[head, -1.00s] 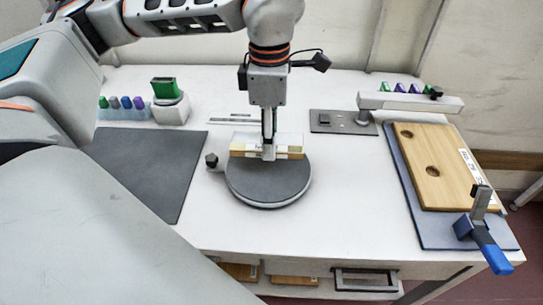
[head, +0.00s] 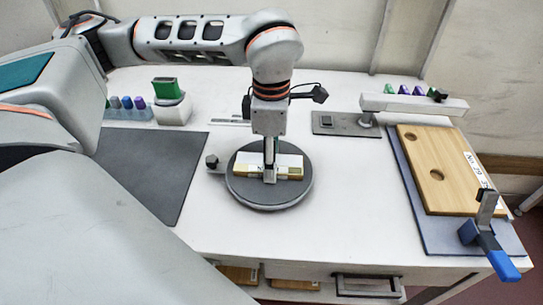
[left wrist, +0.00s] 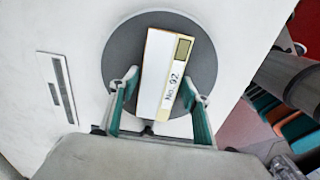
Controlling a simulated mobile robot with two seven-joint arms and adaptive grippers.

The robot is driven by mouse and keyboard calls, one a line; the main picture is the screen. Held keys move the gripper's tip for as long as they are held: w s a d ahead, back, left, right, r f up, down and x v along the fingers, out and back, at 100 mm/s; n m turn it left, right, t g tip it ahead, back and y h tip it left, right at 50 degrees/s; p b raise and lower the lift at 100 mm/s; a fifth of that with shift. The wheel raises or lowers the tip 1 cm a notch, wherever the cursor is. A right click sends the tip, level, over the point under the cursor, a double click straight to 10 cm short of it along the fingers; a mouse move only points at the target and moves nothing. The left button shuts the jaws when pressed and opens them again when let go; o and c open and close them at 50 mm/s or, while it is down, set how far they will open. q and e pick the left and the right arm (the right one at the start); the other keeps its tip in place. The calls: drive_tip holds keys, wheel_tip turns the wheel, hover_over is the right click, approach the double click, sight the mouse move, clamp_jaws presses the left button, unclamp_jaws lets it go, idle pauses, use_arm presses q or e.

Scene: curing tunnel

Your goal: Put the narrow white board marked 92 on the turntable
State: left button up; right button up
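The narrow white board (head: 288,161) marked "No. 92" has a white top with a pale wooden edge. It lies flat over the middle of the dark round turntable (head: 245,193), appearing to rest on it. In the left wrist view the board (left wrist: 155,72) shows its label and an olive square at the far end; the turntable (left wrist: 120,50) is beneath it. My left gripper (head: 271,164) is down at the board. Its fingers (left wrist: 160,77) stand on either side of the board, apparently open with small gaps. My right gripper is not seen.
A dark mat (head: 160,170) lies left of the turntable. A wooden board with holes (head: 440,165) lies on a blue-grey plate at right, beside a blue-handled clamp (head: 486,247). A grey plate with a post (head: 340,123) stands behind. White table is clear right of the turntable.

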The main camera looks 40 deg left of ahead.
use_arm(q)
drive_tip(key=shift+o, duration=0.3)
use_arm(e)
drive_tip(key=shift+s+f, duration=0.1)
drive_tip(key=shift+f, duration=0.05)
use_arm(q)
wheel_tip(320, 180, up, 12)
drive_tip(key=p, duration=0.1)
drive_tip(key=shift+r+p, duration=0.2)
drive_tip(key=shift+p, duration=0.2)
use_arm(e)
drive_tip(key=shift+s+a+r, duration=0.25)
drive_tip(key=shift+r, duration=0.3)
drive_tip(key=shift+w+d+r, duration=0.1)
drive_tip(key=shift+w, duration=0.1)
use_arm(q)
drive_tip(key=shift+s, duration=0.1)
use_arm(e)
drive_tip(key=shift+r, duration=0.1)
